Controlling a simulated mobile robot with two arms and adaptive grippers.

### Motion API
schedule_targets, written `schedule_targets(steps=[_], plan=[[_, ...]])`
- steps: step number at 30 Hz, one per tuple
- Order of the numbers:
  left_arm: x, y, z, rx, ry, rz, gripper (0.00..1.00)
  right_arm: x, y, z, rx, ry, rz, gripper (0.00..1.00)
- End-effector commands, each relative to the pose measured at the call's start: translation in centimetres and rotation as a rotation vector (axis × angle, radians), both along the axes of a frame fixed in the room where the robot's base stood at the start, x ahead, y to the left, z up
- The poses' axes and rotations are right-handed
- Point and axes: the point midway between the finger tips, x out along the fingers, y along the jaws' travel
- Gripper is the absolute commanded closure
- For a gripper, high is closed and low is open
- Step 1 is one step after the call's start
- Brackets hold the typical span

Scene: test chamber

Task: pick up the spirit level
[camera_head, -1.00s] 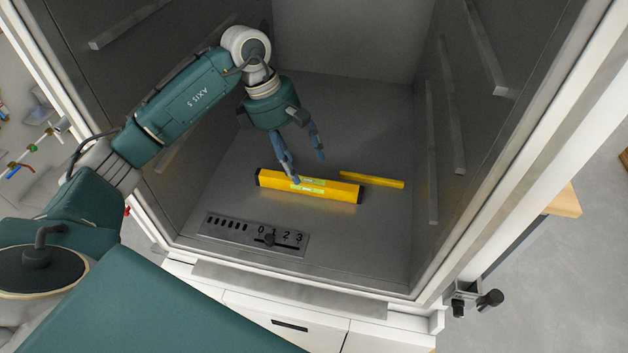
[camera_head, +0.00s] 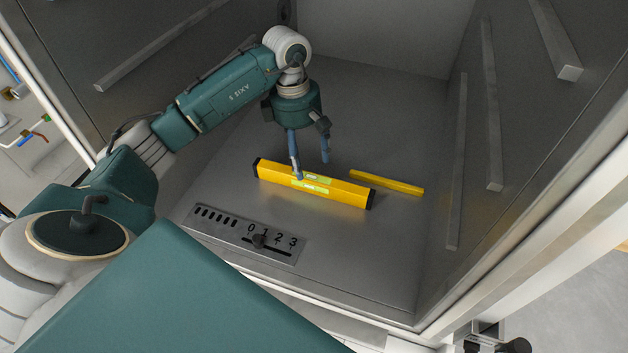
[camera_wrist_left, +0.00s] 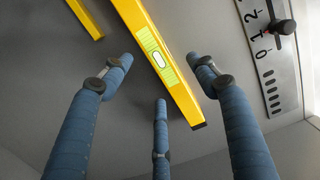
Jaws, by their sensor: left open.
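The yellow spirit level (camera_head: 338,190) with black end caps and green vials lies on the grey chamber floor. My left gripper (camera_head: 311,170) is open above it, near its middle. One blue finger shows in front of the level and another behind it in the head view. In the left wrist view the level (camera_wrist_left: 150,50) runs between the spread blue fingers of the left gripper (camera_wrist_left: 160,80), with its vial and one black end visible. No finger is seen closed on it. My right gripper is not in view.
A thin yellow bar (camera_head: 386,182) lies behind the level, to its right. A metal scale plate (camera_head: 246,234) with a slider and numbers is at the front left of the floor. Chamber walls with rails (camera_head: 457,160) stand on both sides.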

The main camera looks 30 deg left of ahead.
Motion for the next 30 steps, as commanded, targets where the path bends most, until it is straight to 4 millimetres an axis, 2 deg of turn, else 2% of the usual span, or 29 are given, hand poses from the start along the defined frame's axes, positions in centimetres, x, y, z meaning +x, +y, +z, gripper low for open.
schedule_targets(steps=[4,8,13,18,26,30], plan=[[0.0,-0.2,-1.4,0.0,0.002,-0.001,0.41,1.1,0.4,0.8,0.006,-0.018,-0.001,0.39],[0.3,-0.5,-2.1,-0.002,0.001,0.0,0.41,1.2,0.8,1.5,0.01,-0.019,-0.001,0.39],[1.0,-1.4,-4.4,-0.004,0.005,-0.001,0.41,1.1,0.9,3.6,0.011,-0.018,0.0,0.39],[1.0,-1.5,-6.5,0.0,0.002,-0.001,0.41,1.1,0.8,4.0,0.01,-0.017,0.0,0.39],[1.1,-1.4,-6.9,0.0,0.0,-0.001,0.41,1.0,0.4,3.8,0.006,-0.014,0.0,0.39],[1.1,-1.4,-6.8,0.0,0.0,-0.001,0.69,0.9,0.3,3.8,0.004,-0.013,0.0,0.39]])
